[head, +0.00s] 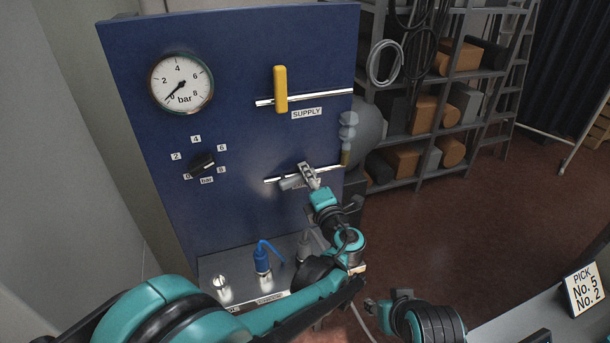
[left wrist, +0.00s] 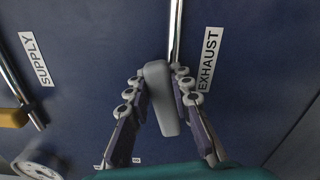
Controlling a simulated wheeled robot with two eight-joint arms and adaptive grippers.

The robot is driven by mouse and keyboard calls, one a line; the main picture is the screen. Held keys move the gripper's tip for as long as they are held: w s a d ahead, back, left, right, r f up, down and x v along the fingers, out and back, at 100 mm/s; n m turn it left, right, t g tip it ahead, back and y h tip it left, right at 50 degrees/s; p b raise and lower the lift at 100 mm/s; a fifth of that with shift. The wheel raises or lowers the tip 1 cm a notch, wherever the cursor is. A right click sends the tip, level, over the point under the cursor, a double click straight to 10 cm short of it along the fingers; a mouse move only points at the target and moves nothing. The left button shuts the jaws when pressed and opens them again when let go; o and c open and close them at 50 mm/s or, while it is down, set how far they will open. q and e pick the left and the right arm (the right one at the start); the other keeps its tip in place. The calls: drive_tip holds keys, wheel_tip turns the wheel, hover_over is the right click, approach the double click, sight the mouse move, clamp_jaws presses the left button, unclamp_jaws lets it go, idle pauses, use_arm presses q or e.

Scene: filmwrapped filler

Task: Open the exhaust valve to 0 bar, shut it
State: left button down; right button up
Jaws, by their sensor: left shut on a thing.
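The exhaust valve's grey lever (head: 291,184) lies roughly along its shiny pipe on the blue panel (head: 240,130). In the left wrist view the lever (left wrist: 161,98) sits between the fingers of my left gripper (left wrist: 162,92), beside the EXHAUST label (left wrist: 208,60). My left gripper (head: 309,175) is shut on it and hides part of the valve and its label in the head view. The round pressure gauge (head: 181,82) has its needle at about 0 bar. My right gripper (head: 376,307) is low, away from the panel; its fingers are unclear.
The yellow SUPPLY lever (head: 280,89) stands upright across its pipe, above the exhaust valve. A black knob (head: 202,163) with a bar scale is at the left. Shelves (head: 440,90) stand at the right behind.

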use_arm(q)
drive_tip(key=shift+d+f+m, duration=0.1)
drive_tip(key=shift+f+m, duration=0.2)
drive_tip(key=shift+m, duration=0.2)
drive_tip(key=c, duration=1.3)
unclamp_jaws()
drive_tip(key=v, duration=0.7)
drive_tip(key=shift+s, duration=0.2)
